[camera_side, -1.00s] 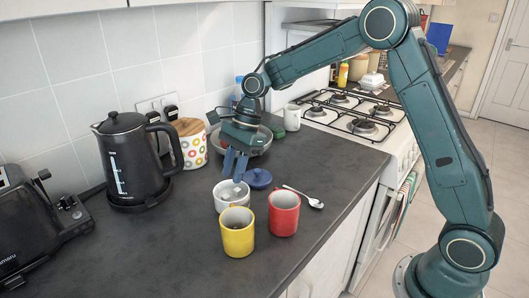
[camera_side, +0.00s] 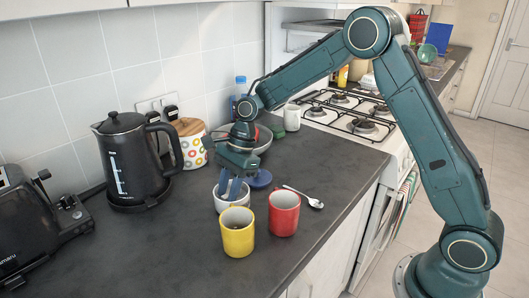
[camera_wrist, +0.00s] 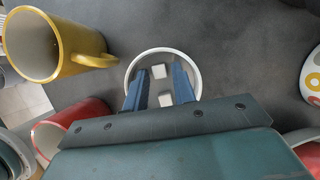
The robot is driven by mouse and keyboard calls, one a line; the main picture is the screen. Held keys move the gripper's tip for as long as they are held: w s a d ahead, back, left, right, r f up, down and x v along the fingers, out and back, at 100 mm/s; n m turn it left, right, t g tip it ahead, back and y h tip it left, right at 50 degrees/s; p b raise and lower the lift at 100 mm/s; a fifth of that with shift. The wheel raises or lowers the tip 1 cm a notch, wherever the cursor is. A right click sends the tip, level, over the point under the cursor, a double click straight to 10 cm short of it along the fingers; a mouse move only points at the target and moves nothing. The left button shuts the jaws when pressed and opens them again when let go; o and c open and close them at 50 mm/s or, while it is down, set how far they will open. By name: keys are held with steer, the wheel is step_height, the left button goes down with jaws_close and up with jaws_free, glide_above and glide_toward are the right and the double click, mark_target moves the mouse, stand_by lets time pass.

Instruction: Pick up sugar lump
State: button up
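A white sugar bowl (camera_side: 228,205) stands on the dark counter behind the yellow mug. In the wrist view the bowl (camera_wrist: 163,53) holds two white sugar lumps: one (camera_wrist: 158,71) near the middle and one (camera_wrist: 166,99) closer to my gripper's body. My gripper (camera_wrist: 160,76) is open, its blue fingers on either side of the lumps with gaps between. In the side view my gripper (camera_side: 229,192) points down with its fingertips at or inside the bowl's mouth. The lumps cannot be made out there.
A yellow mug (camera_side: 238,238) and a red mug (camera_side: 283,218) stand close in front of the bowl. A blue lid (camera_side: 261,179) and a spoon (camera_side: 306,197) lie to the right. A black kettle (camera_side: 125,160) and a dotted canister (camera_side: 192,148) stand behind left.

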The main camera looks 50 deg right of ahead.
stand_by(0.3)
jaws_close()
steer(key=shift+d+r, duration=0.1)
steer(key=shift+r, duration=0.05)
steer(key=shift+d+r, duration=0.15)
steer(key=shift+r, duration=0.3)
step_height(320, 180, up, 6)
steer(key=s+d, duration=0.1)
steer(key=d, duration=1.8)
steer(key=shift+s+d, duration=0.25)
steer(key=shift+s, duration=0.05)
steer(key=shift+f, duration=0.1)
